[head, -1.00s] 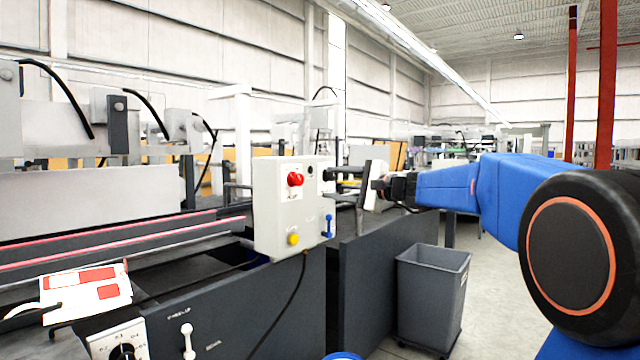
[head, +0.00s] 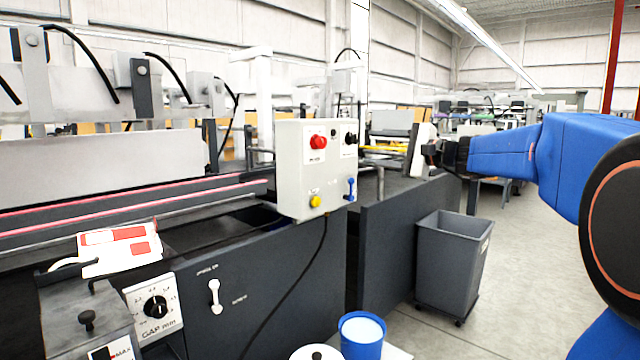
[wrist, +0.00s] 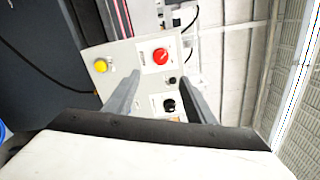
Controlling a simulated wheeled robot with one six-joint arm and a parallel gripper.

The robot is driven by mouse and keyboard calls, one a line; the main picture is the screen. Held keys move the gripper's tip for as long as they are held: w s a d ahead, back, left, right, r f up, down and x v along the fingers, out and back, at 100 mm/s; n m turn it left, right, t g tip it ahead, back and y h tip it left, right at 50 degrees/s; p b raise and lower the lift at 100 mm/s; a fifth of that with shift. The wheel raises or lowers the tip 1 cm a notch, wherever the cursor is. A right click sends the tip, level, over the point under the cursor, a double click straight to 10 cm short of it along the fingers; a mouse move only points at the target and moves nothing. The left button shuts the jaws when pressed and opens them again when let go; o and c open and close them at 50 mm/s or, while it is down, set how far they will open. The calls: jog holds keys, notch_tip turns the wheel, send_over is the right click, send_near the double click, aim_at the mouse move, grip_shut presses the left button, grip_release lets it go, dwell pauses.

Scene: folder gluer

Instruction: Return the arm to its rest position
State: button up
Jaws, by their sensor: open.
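My blue arm (head: 500,152) reaches in from the right in the head view. My gripper (head: 405,150) is at its left end, right of the control box (head: 302,172), with a gap between them. In the wrist view the two grey fingers of my gripper (wrist: 162,98) are apart with nothing between them. Beyond the fingers the control box (wrist: 140,62) shows turned on its side, with its red button (wrist: 161,56), yellow button (wrist: 101,65) and black knobs. In the head view the fingertips are small and partly hidden.
The folder gluer (head: 270,275) fills the left, with a dial (head: 156,306) and printed carton (head: 118,248) in front. A grey bin (head: 452,262) stands on the floor below my arm. A blue container (head: 362,336) is at the bottom. Open floor lies at right.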

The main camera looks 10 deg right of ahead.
jog(key=s+a+f+n+g+h, duration=0.25)
jog(key=s+a+f, duration=0.35)
jog(key=s+f, duration=0.3)
jog(key=s+a+f+n+g+h, duration=0.1)
jog(key=s+a+f+n+g, duration=0.35)
jog(key=s+f, duration=0.55)
jog(key=s+d+f+n+g+h, duration=0.1)
jog(key=s+d+f+n+h, duration=0.2)
jog(key=s+f, duration=0.7)
jog(key=s+d+f+n+g+h, duration=0.1)
jog(key=s+d+f+n+h, duration=0.2)
jog(key=s+f, duration=0.6)
jog(key=s+n+h, duration=0.1)
jog(key=s, duration=0.2)
jog(key=shift+d+f+n+g, duration=0.3)
jog(key=shift+f+g, duration=0.1)
